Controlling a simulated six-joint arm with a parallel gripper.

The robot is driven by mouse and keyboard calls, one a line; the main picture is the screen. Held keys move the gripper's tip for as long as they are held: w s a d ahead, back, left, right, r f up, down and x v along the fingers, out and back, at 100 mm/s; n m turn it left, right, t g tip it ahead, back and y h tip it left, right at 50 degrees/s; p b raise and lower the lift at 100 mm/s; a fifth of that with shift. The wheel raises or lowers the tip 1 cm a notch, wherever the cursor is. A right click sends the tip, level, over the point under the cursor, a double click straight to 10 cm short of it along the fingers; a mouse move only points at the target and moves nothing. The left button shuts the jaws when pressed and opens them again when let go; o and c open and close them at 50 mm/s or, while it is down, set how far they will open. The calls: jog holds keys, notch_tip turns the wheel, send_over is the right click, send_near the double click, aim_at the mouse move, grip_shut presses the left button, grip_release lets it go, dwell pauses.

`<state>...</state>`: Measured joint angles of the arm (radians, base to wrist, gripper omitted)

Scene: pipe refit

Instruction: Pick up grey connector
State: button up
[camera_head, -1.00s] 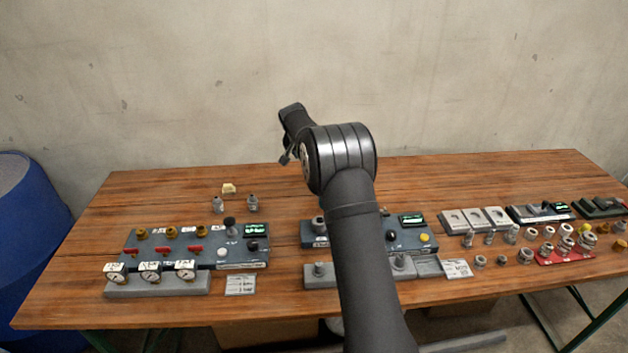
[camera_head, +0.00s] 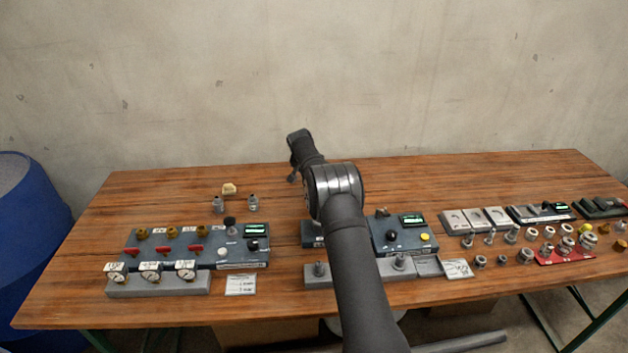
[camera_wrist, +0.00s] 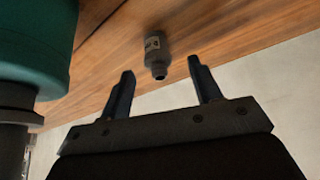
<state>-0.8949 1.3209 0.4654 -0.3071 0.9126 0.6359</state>
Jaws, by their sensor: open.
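Two small grey connectors stand upright on the table at the back left in the head view, a left one (camera_head: 218,204) and a right one (camera_head: 253,203). In the wrist view one grey connector (camera_wrist: 155,54) with a pale label lies ahead of my gripper (camera_wrist: 161,67), in line with the gap between the fingers. The fingers are apart with nothing between them, and do not appear to touch it. I cannot tell which connector this is. In the head view my arm hides most of the gripper, right of both connectors.
A pale yellow block (camera_head: 229,188) sits behind the connectors. A valve panel (camera_head: 165,246) with gauges is in front of them. A second panel (camera_head: 402,235) is partly behind my arm. Several fittings and a red tray (camera_head: 565,256) are at the right.

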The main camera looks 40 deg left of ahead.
jog(key=shift+x, duration=2.5)
jog(key=shift+w+d, duration=0.1)
jog(key=shift+d, duration=0.1)
jog(key=shift+c, duration=0.5)
jog(key=c, duration=1)
